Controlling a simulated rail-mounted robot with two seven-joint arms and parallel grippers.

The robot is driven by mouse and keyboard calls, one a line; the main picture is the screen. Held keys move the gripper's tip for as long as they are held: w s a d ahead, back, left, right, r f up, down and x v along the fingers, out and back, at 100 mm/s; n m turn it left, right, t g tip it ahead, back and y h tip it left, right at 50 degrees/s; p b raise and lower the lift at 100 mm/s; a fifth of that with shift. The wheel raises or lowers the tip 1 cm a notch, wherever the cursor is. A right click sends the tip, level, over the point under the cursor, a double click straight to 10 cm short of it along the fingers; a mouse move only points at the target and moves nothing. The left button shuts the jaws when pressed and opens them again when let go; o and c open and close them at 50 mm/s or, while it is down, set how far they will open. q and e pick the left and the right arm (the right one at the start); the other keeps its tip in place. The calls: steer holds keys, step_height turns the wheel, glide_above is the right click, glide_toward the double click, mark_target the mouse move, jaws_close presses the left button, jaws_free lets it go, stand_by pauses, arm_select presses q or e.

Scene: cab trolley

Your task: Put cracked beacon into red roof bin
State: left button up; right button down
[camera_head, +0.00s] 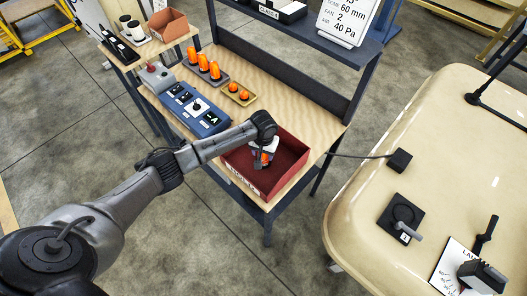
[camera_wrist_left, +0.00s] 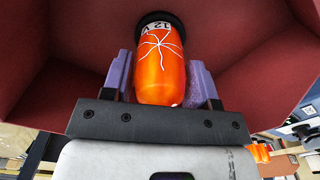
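The cracked beacon (camera_wrist_left: 160,70) is orange with a white star-shaped crack, a black base and a "12 V" label. In the left wrist view it sits between the purple finger pads of my left gripper (camera_wrist_left: 160,85), which touch its sides. In the head view the gripper (camera_head: 262,160) points down inside the red bin (camera_head: 287,160), with a bit of the orange beacon (camera_head: 265,157) showing below it. The red bin walls (camera_wrist_left: 55,60) surround the beacon in the wrist view. Whether its base touches the bin floor is hard to tell. My right gripper is not in view.
On the wooden bench stand a tray of several orange beacons (camera_head: 204,66), a yellow tray with two small orange domes (camera_head: 238,94) and a blue switch panel (camera_head: 195,110). A cream roof panel (camera_head: 370,215) lies right. A dark shelf (camera_head: 300,35) rises behind.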

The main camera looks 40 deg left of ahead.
arm_select(q)
steer(key=o, duration=0.3)
step_height(320, 180, up, 12)
steer(key=shift+r+p, duration=0.2)
steer(key=shift+p, duration=0.35)
stand_by(0.4)
